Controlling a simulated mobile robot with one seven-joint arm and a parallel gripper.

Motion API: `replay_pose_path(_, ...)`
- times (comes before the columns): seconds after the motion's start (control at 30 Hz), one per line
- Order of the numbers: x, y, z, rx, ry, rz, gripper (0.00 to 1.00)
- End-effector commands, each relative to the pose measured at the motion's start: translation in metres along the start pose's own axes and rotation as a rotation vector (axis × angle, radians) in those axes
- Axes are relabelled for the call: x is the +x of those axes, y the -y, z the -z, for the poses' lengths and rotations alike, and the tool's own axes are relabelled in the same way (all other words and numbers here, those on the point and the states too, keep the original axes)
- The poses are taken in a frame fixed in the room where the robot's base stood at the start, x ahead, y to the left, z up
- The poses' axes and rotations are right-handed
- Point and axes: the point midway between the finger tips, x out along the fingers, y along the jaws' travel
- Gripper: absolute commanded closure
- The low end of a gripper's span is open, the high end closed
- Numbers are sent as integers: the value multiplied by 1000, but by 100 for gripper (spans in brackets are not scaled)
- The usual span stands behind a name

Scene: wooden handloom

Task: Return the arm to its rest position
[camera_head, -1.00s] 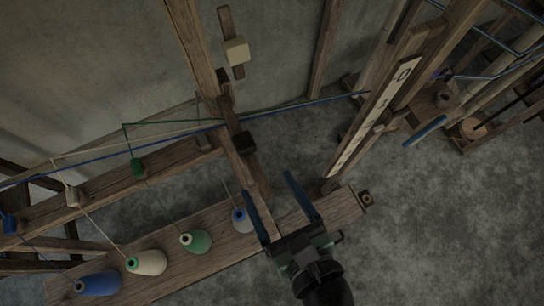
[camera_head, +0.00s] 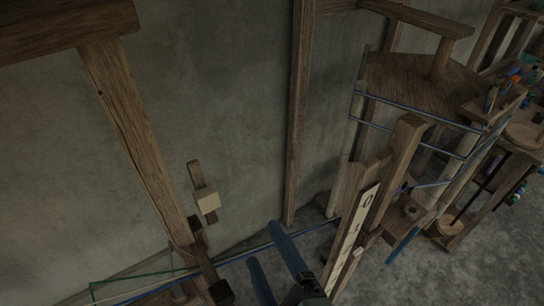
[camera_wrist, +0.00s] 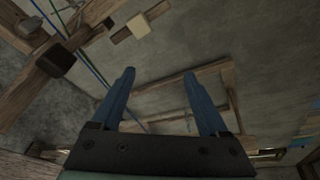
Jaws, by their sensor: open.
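My gripper (camera_head: 274,266) shows at the bottom of the head view, its two blue fingers spread apart with nothing between them. In the wrist view the fingers (camera_wrist: 159,90) also stand apart and empty, with the grey wall behind them. My gripper is in front of the loom frame, left of the post with the white numbered scale (camera_head: 352,236). The rest of my arm is mostly below the picture edge, so its pose cannot be told.
Blue and green threads (camera_head: 130,279) run low across the frame. A wooden stand with blue rods (camera_head: 415,112) is at the right. Grey floor (camera_head: 480,265) is open at lower right.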

Motion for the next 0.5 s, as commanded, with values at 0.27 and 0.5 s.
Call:
replay_pose_path(0.27, 26, 159, -65, -925, -142, 381, 22)
replay_pose_path(0.5, -15, 282, -147, -1598, -512, 702, 22)
